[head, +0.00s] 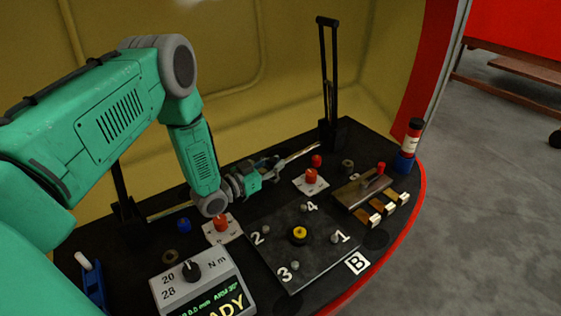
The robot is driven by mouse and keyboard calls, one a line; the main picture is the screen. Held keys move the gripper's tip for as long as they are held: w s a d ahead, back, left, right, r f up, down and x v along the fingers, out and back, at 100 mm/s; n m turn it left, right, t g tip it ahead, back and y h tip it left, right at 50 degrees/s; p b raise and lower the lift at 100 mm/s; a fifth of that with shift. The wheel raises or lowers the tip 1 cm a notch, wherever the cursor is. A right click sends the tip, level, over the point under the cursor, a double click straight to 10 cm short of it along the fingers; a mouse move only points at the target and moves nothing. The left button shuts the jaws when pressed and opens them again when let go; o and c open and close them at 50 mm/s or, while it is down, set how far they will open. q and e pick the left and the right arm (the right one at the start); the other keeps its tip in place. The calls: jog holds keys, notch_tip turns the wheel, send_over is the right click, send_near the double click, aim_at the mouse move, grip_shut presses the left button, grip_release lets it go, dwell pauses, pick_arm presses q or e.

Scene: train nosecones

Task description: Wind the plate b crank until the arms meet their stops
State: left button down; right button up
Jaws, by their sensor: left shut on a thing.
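Plate B (318,258) is a dark square plate with numbered points 1 to 4 and a yellow-centred knob (299,234). Behind it, a thin metal shaft (303,153) runs between two black upright arms, the right one (328,80) tall and the left one (122,190) partly hidden by my arm. My left gripper (272,168) is shut at the middle of this shaft, apparently on the crank, which the fingers mostly hide. My right gripper is not in view.
Red knobs on white plates (311,186) stand behind plate B and to its left (223,233). A grey readout box (202,284) is at front left. A brown block (362,190) and a red-and-blue bottle (409,145) are at right. Yellow wall panels close off the back.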

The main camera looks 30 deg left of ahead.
pick_arm(q)
jog(key=shift+s+a+f, duration=0.3)
jog(key=shift+s+f, duration=0.1)
jog(key=shift+s, duration=0.25)
pick_arm(e)
jog(key=shift+w, duration=0.1)
pick_arm(q)
jog(key=shift+s, duration=0.3)
pick_arm(e)
jog(key=shift+r, duration=0.1)
pick_arm(q)
jog(key=c, duration=1.5)
grip_release()
jog(key=shift+s+a+r, duration=0.1)
jog(key=shift+s, duration=0.05)
jog(key=shift+o, duration=0.7)
jog(key=shift+s+a+r, duration=0.1)
jog(key=shift+s+r, duration=0.25)
jog(key=shift+s, duration=0.05)
notch_tip(320, 180, up, 10)
send_over(270, 166)
jog(key=shift+s+a+f, duration=0.2)
jog(key=shift+s+a, duration=0.05)
jog(key=shift+a, duration=0.1)
pick_arm(e)
jog(key=shift+s+a+r, duration=0.15)
jog(key=shift+s+r, duration=0.05)
jog(key=shift+s, duration=0.35)
jog(key=shift+w, duration=0.1)
